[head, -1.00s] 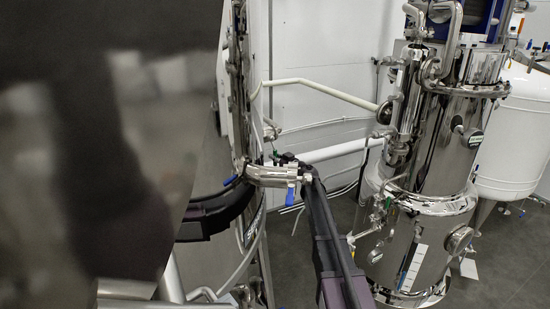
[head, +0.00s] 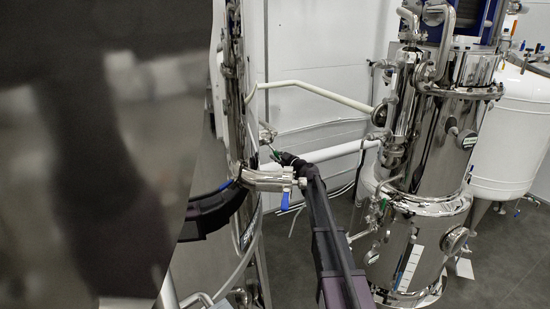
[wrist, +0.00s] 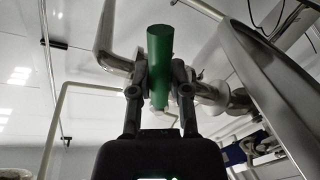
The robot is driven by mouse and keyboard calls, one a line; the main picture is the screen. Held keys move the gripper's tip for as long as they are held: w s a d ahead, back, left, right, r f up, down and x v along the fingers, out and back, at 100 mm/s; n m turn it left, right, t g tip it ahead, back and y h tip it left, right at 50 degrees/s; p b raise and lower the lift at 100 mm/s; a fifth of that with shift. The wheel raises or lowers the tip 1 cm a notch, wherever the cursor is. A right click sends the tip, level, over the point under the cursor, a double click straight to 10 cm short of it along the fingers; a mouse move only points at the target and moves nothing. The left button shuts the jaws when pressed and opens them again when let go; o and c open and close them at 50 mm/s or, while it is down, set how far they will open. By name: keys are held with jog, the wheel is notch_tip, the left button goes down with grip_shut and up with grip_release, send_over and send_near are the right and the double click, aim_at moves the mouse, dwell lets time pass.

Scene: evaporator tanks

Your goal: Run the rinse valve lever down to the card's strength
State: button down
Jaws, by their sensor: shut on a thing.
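A green lever (wrist: 165,62) stands between the two fingers of my gripper (wrist: 155,85) in the wrist view, and the fingers are shut on it from both sides. In the head view the lever (head: 275,153) is a small green spot just left of my gripper (head: 284,159), beside the steel tank at left. Its pivot and exact angle are too small to judge there. I cannot make out a readable card; a white strip with a blue mark (head: 409,267) is on the right tank.
A steel valve with a blue handle (head: 285,200) juts from the left tank (head: 234,100) close below my gripper. A tall steel tank (head: 440,160) and a white vessel (head: 510,145) stand at right. A blurred dark surface covers the head view's left. Grey floor shows between tanks.

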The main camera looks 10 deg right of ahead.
jog(key=d+n, duration=0.1)
jog(key=d+r+n+p, duration=0.1)
jog(key=shift+w+r+n, duration=0.1)
jog(key=shift+w+n, duration=0.2)
jog(key=shift+w, duration=0.1)
jog(key=shift+w+d+r+n+h+p, duration=0.1)
jog(key=shift+d+r+n+h+p, duration=0.1)
jog(key=shift+n, duration=0.45)
jog(key=shift+w+d+r+n+h+p, duration=0.1)
jog(key=shift+d+r+n+p, duration=0.1)
jog(key=shift+n, duration=0.45)
jog(key=shift+s, duration=0.1)
jog(key=c, duration=0.6)
grip_release()
jog(key=shift+d, duration=0.2)
jog(key=shift+a, duration=0.2)
jog(key=shift+s, duration=0.1)
jog(key=v, duration=1.1)
jog(key=shift+s+d+f, duration=0.2)
jog(key=shift+s+d, duration=0.05)
jog(key=shift+s, duration=0.05)
